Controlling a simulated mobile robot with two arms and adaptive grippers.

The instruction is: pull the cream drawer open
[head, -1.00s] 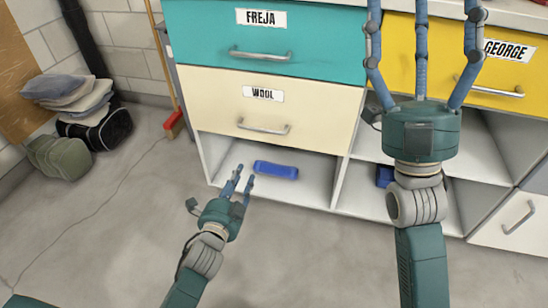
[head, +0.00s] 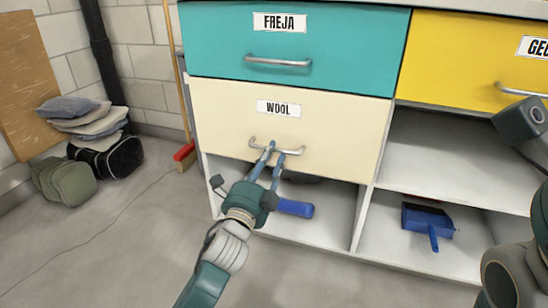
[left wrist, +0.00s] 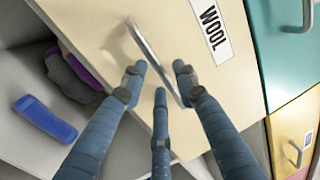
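The cream drawer (head: 235,115), labelled WOOL, looks shut flush in the cabinet. Its metal bar handle (head: 295,151) runs along the lower front, and the handle (left wrist: 150,55) also shows in the left wrist view. My left gripper (head: 270,149) is at the handle, its fingers reaching up from below. In the left wrist view its three fingers (left wrist: 160,80) are spread, with the bar passing between the tips; I cannot tell whether any touches it. Part of my right arm shows at the right edge, but its fingers are out of view.
A teal drawer (head: 350,45) is above and a yellow drawer (head: 450,60) is at right. The open cubby below holds a blue object (head: 296,208) and dark items. A blue dustpan (head: 428,220) lies in the neighbouring cubby. Cushions (head: 85,115) and a red broom (head: 184,153) stand left.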

